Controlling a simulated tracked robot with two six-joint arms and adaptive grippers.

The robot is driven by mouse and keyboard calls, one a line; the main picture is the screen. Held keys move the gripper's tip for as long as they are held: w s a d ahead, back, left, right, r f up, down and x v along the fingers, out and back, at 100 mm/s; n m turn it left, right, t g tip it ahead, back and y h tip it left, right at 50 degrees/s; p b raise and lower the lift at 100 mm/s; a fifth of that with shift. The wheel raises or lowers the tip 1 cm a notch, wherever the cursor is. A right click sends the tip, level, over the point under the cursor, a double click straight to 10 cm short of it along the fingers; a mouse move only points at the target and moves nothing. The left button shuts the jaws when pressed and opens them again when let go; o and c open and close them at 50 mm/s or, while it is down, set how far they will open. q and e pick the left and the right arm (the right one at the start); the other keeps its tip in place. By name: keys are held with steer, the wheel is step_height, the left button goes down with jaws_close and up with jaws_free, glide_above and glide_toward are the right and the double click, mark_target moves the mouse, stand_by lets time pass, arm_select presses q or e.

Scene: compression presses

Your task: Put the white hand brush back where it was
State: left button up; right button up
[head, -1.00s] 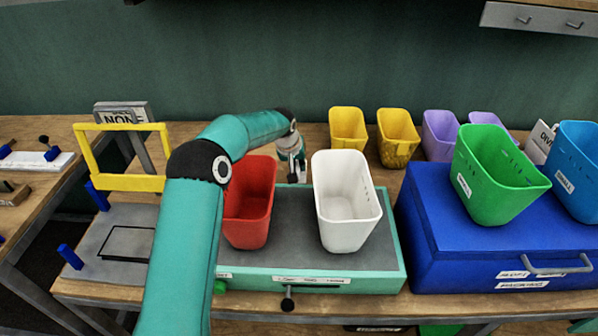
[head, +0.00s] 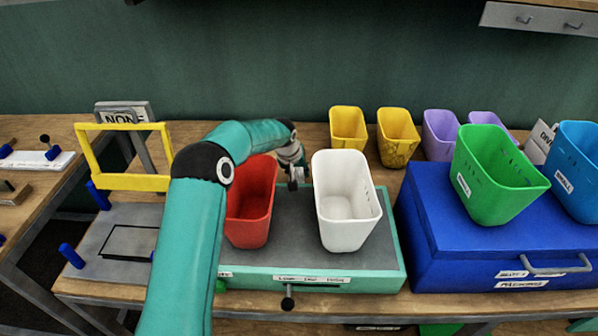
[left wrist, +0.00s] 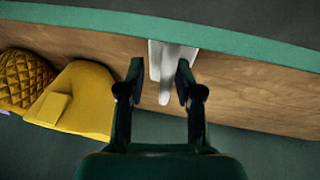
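The white hand brush (left wrist: 172,64) shows in the left wrist view as a pale piece with a narrow handle, over the wooden tabletop just beyond the teal edge of the press. My left gripper (left wrist: 160,80) has its two dark fingers apart, one on each side of the handle, with a visible gap at the left finger. In the head view my left gripper (head: 294,182) is behind the press, between the red bin and the white bin. I cannot make out the brush there. My right gripper is in neither view.
The teal press (head: 300,264) carries a red bin (head: 250,215) and a white bin (head: 345,200) close to my gripper. Yellow bins (head: 397,135) stand at the back. A blue case (head: 440,240) with a green bin (head: 490,180) is at the right.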

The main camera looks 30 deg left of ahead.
arm_select(q)
steer(key=b+v, duration=0.2)
steer(key=v, duration=1)
steer(key=shift+w, duration=0.1)
